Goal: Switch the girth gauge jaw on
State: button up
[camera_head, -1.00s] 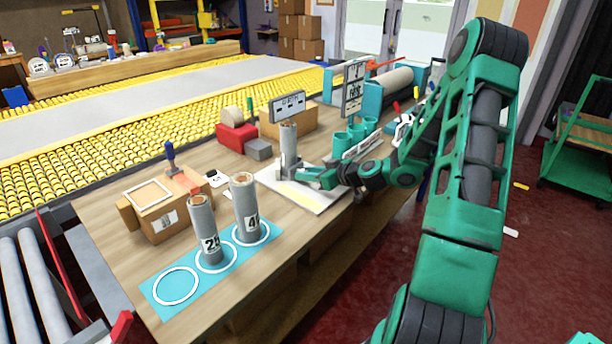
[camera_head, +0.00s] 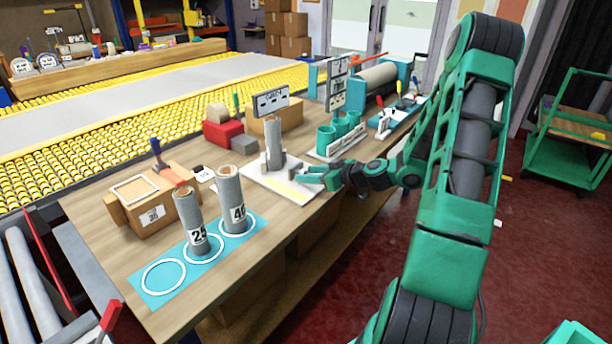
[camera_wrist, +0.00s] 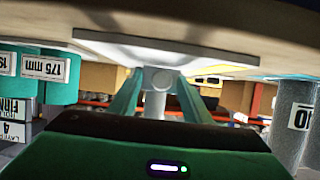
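The girth gauge shows as a white plate (camera_head: 268,184) on the bench, with an upright grey roll (camera_head: 275,140) on it and a small display (camera_head: 270,101) behind. A small grey piece (camera_head: 292,171) stands at the plate's right part; I cannot tell whether it is the jaw. My gripper (camera_head: 304,175) is low over the plate's right edge, right of the roll and apart from it. I see nothing held.
Rolls marked 25 (camera_head: 191,220) and 40 (camera_head: 232,205) stand on a blue mat (camera_head: 150,292) at the front left; its front ring is empty. Teal cups (camera_head: 326,140) and a tool stand (camera_head: 385,125) are behind my gripper. A box (camera_head: 157,205) sits at the left.

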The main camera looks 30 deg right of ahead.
jog(key=v, duration=1)
jog(key=shift+s, duration=0.25)
jog(key=shift+r, duration=0.1)
dwell(0.3)
jog(key=s+a+f+g, duration=0.2)
jog(key=s+a+g, duration=0.5)
jog(key=s, duration=0.1)
jog(key=s+r+m+g+h, duration=0.2)
jog(key=s+r+m, duration=0.3)
jog(key=s, duration=0.6)
jog(key=s+a+r+m+g+h, duration=0.1)
jog(key=s+r+m, duration=0.4)
jog(key=s, duration=0.6)
jog(key=g+h, duration=0.1)
jog(key=g, duration=0.1)
jog(key=shift+s+r+g, duration=0.2)
jog(key=shift+s+g, duration=0.15)
jog(key=shift+g, duration=0.05)
